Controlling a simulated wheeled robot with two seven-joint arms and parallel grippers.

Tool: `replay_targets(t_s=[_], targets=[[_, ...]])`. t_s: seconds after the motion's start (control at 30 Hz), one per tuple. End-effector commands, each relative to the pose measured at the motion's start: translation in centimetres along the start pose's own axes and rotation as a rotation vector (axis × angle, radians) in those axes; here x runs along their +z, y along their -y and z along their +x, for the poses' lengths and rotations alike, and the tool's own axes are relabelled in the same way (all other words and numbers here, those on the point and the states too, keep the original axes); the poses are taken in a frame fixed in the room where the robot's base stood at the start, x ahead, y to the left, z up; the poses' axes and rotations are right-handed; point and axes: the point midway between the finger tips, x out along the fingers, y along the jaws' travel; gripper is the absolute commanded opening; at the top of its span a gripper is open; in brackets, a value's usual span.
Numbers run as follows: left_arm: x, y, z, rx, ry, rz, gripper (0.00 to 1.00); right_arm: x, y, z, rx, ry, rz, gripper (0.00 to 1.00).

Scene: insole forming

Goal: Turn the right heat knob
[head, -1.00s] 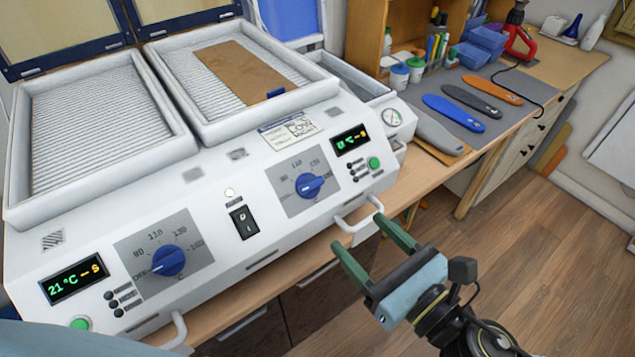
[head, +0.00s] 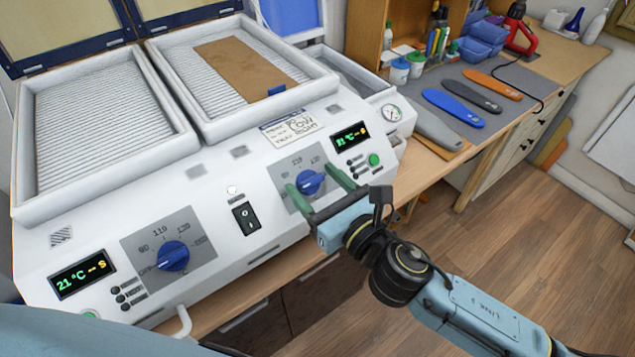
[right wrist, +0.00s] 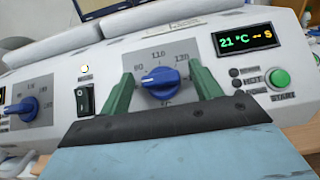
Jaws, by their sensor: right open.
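The right heat knob (head: 310,182) is blue and sits on a grey dial plate on the white machine's sloped front. It also shows in the right wrist view (right wrist: 161,82). My right gripper (head: 318,181) is open, with its green fingers on either side of the knob. In the right wrist view, gaps show between the knob and both fingers (right wrist: 163,88). I cannot tell how far the fingertips stand from the panel. The left heat knob (head: 172,256) is a matching blue knob. My left gripper is not in view.
A black rocker switch (head: 246,218) lies between the dials. The right display (head: 350,137) and green start button (head: 375,160) are right of the knob. A brown sheet (head: 243,67) lies in the right tray. Several insoles lie on the bench at right.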

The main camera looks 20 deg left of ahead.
Motion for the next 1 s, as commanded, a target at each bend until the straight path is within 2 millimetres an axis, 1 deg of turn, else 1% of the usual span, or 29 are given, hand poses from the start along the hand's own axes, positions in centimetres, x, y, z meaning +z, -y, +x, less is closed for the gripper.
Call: replay_targets(t_s=[0.07,0.3,0.4,0.73,1.0], targets=[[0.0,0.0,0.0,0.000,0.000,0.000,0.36,0.0,0.0,0.0,0.000,0.000,0.000,0.62],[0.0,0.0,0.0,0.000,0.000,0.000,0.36,0.0,0.0,-0.1,0.000,0.000,0.000,0.31],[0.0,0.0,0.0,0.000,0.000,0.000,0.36,0.0,0.0,-0.1,0.000,0.000,0.000,0.19],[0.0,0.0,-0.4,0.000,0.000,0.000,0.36,0.0,-0.1,-0.1,-0.040,-0.001,0.039,0.19],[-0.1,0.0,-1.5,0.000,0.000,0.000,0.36,0.2,-0.4,0.0,-0.175,-0.002,0.162,0.19]])
